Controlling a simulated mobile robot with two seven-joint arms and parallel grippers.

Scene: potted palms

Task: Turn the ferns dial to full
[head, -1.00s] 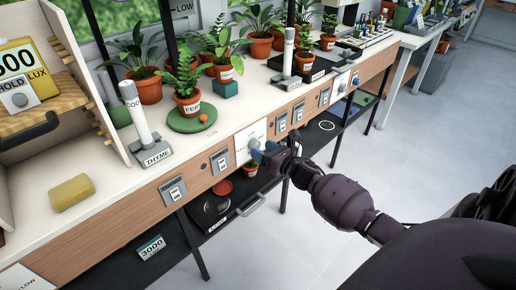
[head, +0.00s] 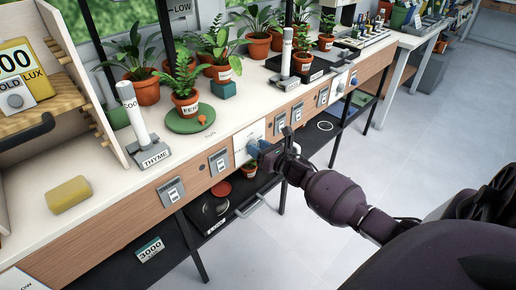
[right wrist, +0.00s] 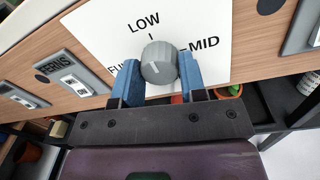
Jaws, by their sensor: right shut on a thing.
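The dial is a round grey knob (right wrist: 160,62) on a white panel (right wrist: 205,22) marked LOW at the top, MID at the right and a partly hidden FULL at the left. A pale line on its face slants; I cannot tell which mark it points to. My right gripper (right wrist: 160,76) is shut on the knob, one blue finger on each side. In the head view the right gripper (head: 259,150) is at the panel on the bench front and mostly hides the knob. A FERNS label (right wrist: 56,66) is on the switch plate left of the panel. My left gripper is not in view.
Switch plates (head: 219,162) line the wooden bench front. A potted fern (head: 185,98) stands on a green round base (head: 190,122) on the bench top. A dark lower shelf holds a small potted plant (head: 249,171). The floor (head: 420,135) at the right is clear.

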